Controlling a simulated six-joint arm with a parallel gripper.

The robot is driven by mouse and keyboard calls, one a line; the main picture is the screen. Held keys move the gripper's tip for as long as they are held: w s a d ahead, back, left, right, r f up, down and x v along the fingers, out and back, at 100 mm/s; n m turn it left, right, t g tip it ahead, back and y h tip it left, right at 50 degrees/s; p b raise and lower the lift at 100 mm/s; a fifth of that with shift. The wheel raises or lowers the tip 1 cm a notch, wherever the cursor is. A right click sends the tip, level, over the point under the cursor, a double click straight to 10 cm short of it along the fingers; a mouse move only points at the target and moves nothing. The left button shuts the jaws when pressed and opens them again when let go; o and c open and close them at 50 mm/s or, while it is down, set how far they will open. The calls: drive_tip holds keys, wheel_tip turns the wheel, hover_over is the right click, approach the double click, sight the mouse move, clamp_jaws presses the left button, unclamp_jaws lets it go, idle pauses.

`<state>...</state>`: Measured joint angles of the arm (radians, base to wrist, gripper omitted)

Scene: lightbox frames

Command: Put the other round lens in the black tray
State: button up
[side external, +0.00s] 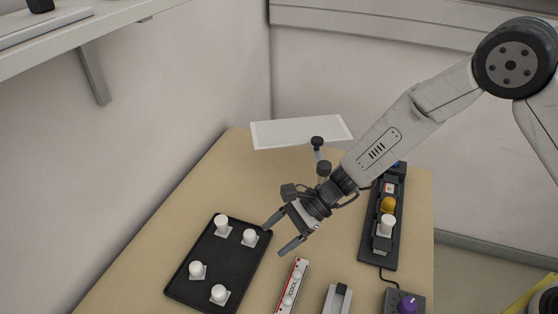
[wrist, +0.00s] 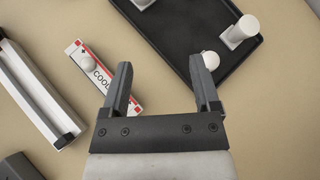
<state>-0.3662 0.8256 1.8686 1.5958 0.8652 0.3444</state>
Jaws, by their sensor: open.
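The black tray (side external: 205,252) lies flat at the left of the table and holds several white knobbed pieces on small square plates, one of them a white knob (side external: 197,269). The tray's corner (wrist: 181,50) also shows in the wrist view. On the dark rail (side external: 371,250) at the right sit a yellow-orange round piece (side external: 388,204) and a white-knobbed piece (side external: 387,226). I cannot tell which piece is a round lens. My gripper (side external: 279,235) is open and empty, above the table by the tray's right edge; it also shows in the wrist view (wrist: 160,62).
A box with a purple knob (side external: 408,304) stands at the front right. A white panel (side external: 300,132) is at the back.

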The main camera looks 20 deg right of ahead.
drive_tip(key=s+d+r+n+t+h, duration=0.1)
drive_tip(key=s+d+r+n+h, duration=0.1)
drive_tip(key=d, duration=0.8)
drive_tip(key=s+d+r+n+h, duration=0.3)
drive_tip(key=s+d+n+h, duration=0.2)
drive_tip(key=d+n, duration=0.3)
drive_tip(key=s+d+r+n+t+h, duration=0.1)
drive_tip(key=s+d+r+n+h, duration=0.2)
drive_tip(key=d, duration=0.8)
drive_tip(key=s+n+h, duration=0.1)
drive_tip(key=n, duration=0.1)
drive_tip(key=shift+s+d+n+t, duration=0.3)
drive_tip(key=shift+s+d, duration=0.1)
